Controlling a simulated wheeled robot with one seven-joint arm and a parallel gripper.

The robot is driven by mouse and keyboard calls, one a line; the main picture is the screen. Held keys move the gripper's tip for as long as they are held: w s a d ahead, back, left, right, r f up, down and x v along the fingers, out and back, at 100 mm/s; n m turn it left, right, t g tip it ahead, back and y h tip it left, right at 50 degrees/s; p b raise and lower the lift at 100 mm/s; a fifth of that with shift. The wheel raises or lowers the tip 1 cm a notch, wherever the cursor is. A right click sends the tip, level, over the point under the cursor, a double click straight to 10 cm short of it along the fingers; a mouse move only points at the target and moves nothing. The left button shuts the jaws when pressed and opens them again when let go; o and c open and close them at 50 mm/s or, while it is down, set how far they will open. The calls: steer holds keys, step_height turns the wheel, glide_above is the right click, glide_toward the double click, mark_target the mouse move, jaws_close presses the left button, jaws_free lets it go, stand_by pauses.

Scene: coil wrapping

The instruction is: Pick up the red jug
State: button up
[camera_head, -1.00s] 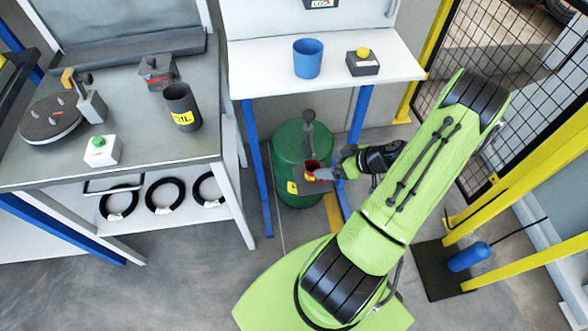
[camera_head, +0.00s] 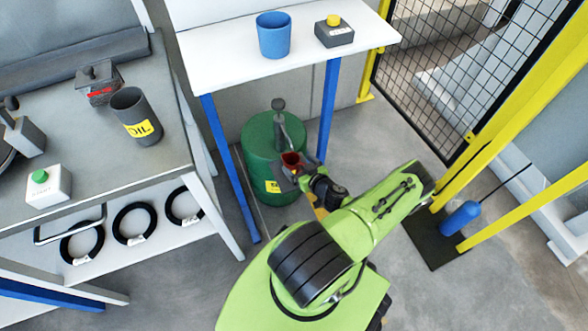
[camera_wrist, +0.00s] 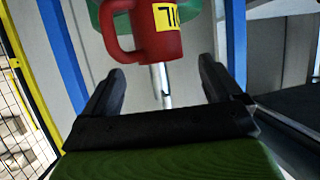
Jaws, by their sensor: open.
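The red jug (camera_wrist: 150,38) has a handle and a yellow label, and shows just beyond my open fingers in the wrist view. In the head view the jug (camera_head: 291,159) is small and partly hidden, in front of the green drum (camera_head: 258,145) with its tap. My gripper (camera_head: 290,174) is at the jug in the head view. In the wrist view my gripper (camera_wrist: 160,82) is open, its two dark fingers apart with nothing between them. I cannot tell what the jug rests on.
The white table (camera_head: 215,45) with blue legs stands over the drum and bears a blue cup (camera_head: 273,36) and a yellow-button box (camera_head: 334,31). A grey workbench (camera_head: 90,170) with an oil can (camera_head: 136,116) is at left. Yellow fencing (camera_head: 535,196) is at right.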

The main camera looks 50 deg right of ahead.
mark_target(288, 156)
steer(key=b+x, duration=0.1)
steer(key=x, duration=0.2)
steer(key=b+x, duration=0.1)
steer(key=x, duration=0.1)
steer(key=shift+w+d+f+b, duration=0.1)
steer(key=shift+w+f+b, duration=0.15)
steer(key=shift+f+b, duration=0.15)
steer(key=c, duration=1.2)
steer(key=shift+r, duration=0.1)
steer(key=shift+c, duration=0.2)
